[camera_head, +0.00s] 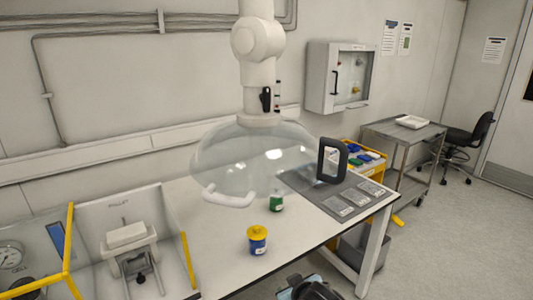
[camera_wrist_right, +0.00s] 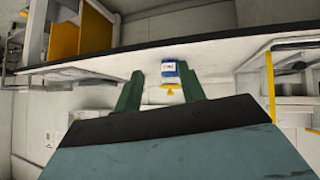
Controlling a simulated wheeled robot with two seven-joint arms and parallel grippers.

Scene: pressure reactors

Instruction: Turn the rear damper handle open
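A small black handle (camera_head: 266,99) sits on the white duct (camera_head: 258,75) above the clear domed hood (camera_head: 250,158). It looks upright, along the duct; it is the only damper-like handle I can make out. The part at the bottom edge of the head view appears to be my right gripper (camera_head: 308,289), well below and apart from the handle. In the right wrist view my right gripper (camera_wrist_right: 160,68) has its two green fingers spread with nothing held. A blue jar with a yellow lid shows beyond them. My left gripper is in neither view.
The blue jar (camera_head: 257,243) and a green jar (camera_head: 276,202) stand on the white table (camera_head: 210,240). A black frame (camera_head: 332,160) stands upright near a grey mat (camera_head: 335,202). A clear enclosure (camera_head: 187,258) with yellow edges is at left. A steel cart (camera_head: 420,133) stands at right.

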